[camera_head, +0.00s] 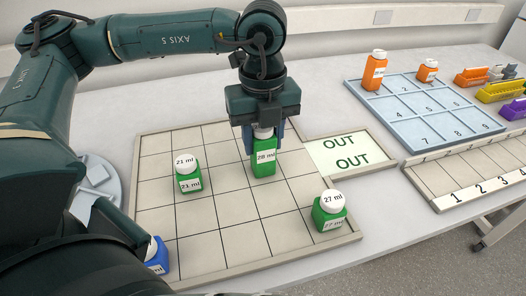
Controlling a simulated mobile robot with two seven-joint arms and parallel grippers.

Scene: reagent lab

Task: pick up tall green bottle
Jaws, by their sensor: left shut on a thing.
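The tall green bottle (263,160), labelled 28 ml, stands upright at the back right part of the beige gridded board (213,246). My left gripper (264,132) points down over it and is shut on its top, with the white cap between the fingers. Whether its base touches the board, I cannot tell. A shorter green bottle (188,178) with a white cap, labelled 21 ml, stands to its left. Another short green bottle (330,212), labelled 27 ml, stands at the front right of the board. My right gripper is not in view.
A blue bottle (157,257) shows at the board's front left, partly behind my arm. An OUT pad (345,152) adjoins the board. A blue numbered tray (425,107) with two orange bottles, a numbered strip (470,181) and coloured racks (500,91) are at right.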

